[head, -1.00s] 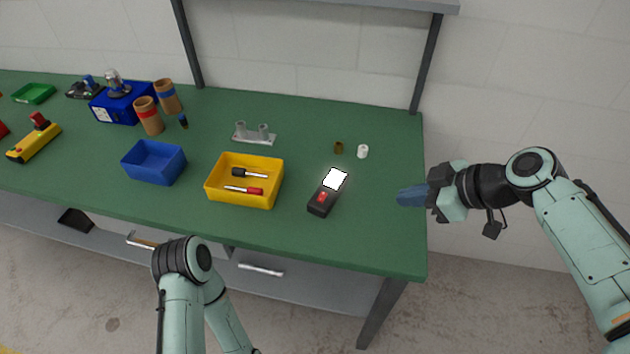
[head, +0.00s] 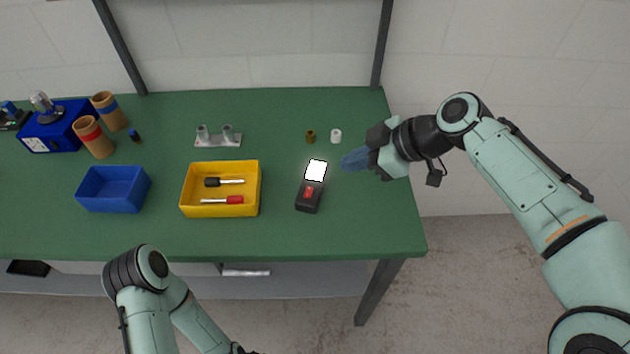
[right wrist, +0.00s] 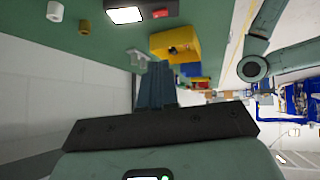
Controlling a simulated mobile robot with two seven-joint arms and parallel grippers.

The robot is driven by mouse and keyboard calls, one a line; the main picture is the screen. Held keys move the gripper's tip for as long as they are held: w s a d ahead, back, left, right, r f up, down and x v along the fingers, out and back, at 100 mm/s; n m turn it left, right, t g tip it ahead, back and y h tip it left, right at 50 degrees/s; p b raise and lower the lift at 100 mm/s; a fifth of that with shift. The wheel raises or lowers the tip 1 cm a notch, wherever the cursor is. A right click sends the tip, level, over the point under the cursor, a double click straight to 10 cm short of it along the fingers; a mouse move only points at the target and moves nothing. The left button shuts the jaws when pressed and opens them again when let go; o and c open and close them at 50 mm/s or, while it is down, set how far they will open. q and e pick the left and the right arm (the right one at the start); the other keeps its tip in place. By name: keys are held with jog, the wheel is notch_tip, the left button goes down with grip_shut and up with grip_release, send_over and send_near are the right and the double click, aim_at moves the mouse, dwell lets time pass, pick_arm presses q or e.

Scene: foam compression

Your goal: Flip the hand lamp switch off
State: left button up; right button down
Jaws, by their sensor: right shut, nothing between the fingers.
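The hand lamp (head: 309,198) lies on the green bench, black with a bright white lit panel (head: 316,170) at its far end and a red switch (head: 308,192) on its near part. In the right wrist view the lamp (right wrist: 141,11) shows at the top, its panel lit and the red switch beside it. My right gripper (head: 344,163) is shut and empty, its blue fingers just right of the lit panel, apart from the lamp as far as I can tell. The fingers also show in the right wrist view (right wrist: 157,66). Of my left arm only links show; its gripper is out of view.
A yellow bin (head: 222,211) with two screwdrivers stands left of the lamp, and a blue bin (head: 80,203) farther left. A brass piece (head: 310,136) and a white cap (head: 336,136) stand behind the lamp. The bench is clear in front and to the right.

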send_over(307, 188)
jog(key=s+d, duration=0.2)
jog(key=d, duration=0.1)
jog(key=f, duration=0.7)
jog(key=shift+a, duration=0.25)
jog(key=f, duration=0.3)
jog(key=shift+w+f, duration=0.15)
jog(key=shift+w, duration=0.15)
jog(key=shift+w+f, duration=0.1)
jog(key=shift+f, duration=0.25)
jog(key=shift+d, duration=0.1)
